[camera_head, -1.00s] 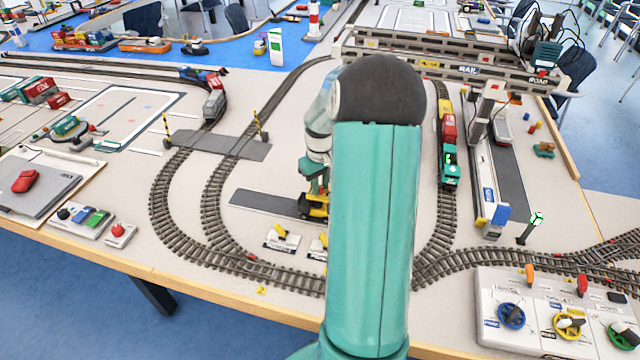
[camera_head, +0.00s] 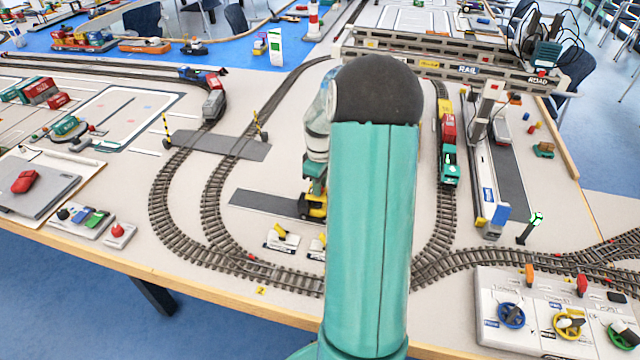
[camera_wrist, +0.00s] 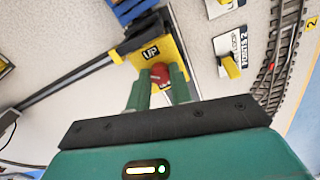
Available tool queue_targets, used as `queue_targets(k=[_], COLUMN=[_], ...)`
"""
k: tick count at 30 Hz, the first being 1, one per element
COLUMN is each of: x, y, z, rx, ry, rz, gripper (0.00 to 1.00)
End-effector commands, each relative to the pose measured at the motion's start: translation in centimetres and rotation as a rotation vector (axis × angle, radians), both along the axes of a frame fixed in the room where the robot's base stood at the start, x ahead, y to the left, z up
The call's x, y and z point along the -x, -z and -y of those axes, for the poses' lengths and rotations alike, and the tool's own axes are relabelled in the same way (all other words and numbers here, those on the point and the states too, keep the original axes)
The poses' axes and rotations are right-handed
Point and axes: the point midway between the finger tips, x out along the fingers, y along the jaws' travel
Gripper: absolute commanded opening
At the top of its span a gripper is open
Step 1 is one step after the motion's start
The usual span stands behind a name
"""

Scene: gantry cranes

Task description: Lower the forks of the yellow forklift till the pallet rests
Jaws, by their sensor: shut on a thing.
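The yellow forklift (camera_head: 314,205) stands on the dark strip (camera_head: 268,204) in the head view, partly hidden by my arm. In the wrist view the yellow forklift body (camera_wrist: 173,50) carries a black label reading "UP" (camera_wrist: 150,52). A red knob (camera_wrist: 160,74) sits on the forklift just below the label. My gripper (camera_wrist: 160,84) has its two green fingers close around the red knob. A blue slatted thing (camera_wrist: 132,9) shows at the top edge beyond the dark mast; I cannot tell whether it is the pallet. The forks and their height are hidden.
White switch plates with yellow levers (camera_head: 281,239) stand close in front of the forklift; one (camera_wrist: 231,62) is beside my gripper in the wrist view. Curved track (camera_head: 215,215) runs around on the left. A control panel (camera_head: 550,310) is at front right.

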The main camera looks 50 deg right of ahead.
Motion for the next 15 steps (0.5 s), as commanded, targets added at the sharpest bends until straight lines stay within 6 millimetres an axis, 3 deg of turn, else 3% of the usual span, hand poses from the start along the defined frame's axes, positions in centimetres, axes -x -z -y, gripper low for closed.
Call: queue_targets(k=[6, 7, 10, 15], x=[0.01, 0.01, 0.01, 0.0], y=[0.03, 0.03, 0.03, 0.02], z=[0.0, 0.0, 0.0, -0.01], rx=[0.0, 0.0, 0.0, 0.0], ry=[0.001, 0.001, 0.001, 0.001], rz=[0.0, 0.0, 0.0, 0.0], gripper=[0.0, 0.23, 0.43, 0.44])
